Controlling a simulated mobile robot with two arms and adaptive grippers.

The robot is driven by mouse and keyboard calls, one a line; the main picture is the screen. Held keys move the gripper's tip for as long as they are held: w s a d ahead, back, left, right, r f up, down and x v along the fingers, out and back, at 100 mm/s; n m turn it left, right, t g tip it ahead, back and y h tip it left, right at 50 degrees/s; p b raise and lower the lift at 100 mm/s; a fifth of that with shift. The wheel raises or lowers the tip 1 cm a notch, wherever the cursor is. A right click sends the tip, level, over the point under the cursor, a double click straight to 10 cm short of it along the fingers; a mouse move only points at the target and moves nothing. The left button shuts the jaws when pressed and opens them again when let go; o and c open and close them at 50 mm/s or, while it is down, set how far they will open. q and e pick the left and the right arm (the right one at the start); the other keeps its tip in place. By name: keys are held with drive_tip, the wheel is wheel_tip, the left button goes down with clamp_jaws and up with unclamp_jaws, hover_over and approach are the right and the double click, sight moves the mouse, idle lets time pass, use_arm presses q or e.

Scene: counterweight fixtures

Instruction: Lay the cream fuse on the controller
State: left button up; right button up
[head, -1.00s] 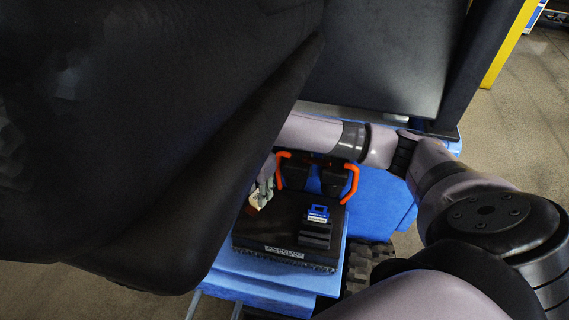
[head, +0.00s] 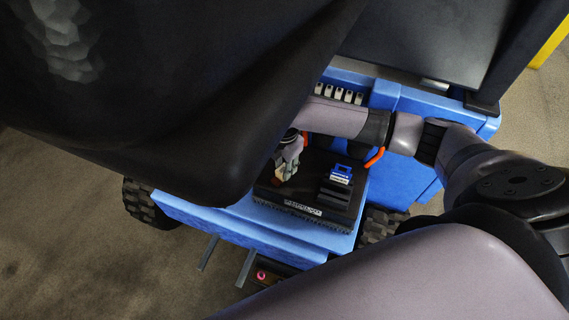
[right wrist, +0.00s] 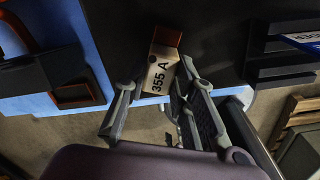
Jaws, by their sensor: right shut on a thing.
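The controller (head: 268,191) is a black box with a white label on its front edge, on the blue vehicle in the head view. Its dark top also shows in the right wrist view (right wrist: 215,35). My right gripper (head: 287,163) is over the left part of the controller. In the right wrist view it is shut on the cream fuse (right wrist: 160,75), marked "355 A", with a reddish-brown end. I cannot tell whether the fuse touches the controller. My left gripper is not in view.
A blue-topped module (head: 341,175) sits on the controller's right side, by black ribs. An orange cable (head: 375,157) runs behind it. A row of pale parts (head: 340,94) lies at the vehicle's back. A large dark shape (head: 170,110) fills the upper left.

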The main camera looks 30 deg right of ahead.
drive_tip(key=o, duration=1)
drive_tip(key=shift+f, duration=0.1)
drive_tip(key=shift+c, duration=0.2)
wheel_tip(320, 180, up, 12)
